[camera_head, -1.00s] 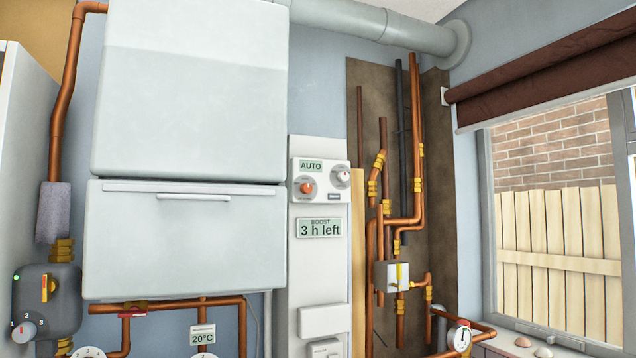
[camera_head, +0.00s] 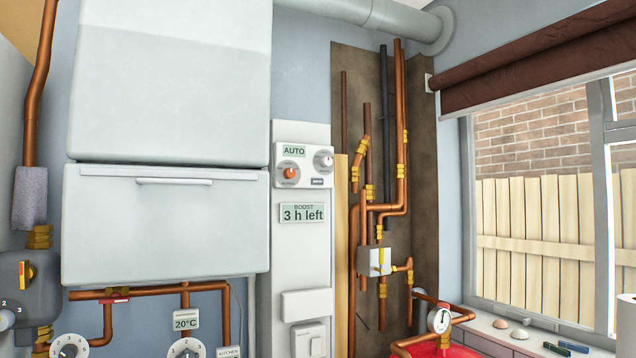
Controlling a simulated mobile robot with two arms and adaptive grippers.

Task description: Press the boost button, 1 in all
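A white control panel (camera_head: 302,165) is mounted on the tall white board right of the boiler. It has a small screen (camera_head: 293,151) reading AUTO, an orange-centred dial (camera_head: 289,172), a white knob (camera_head: 323,161) and a small grey button (camera_head: 317,182) whose label is too small to read. Neither of my grippers is in view.
A large white boiler (camera_head: 165,225) fills the left. Copper pipes (camera_head: 400,140) run up the brown backing on the right. A red vessel with a gauge (camera_head: 440,319) stands at lower right, by a windowsill (camera_head: 510,330) under the window.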

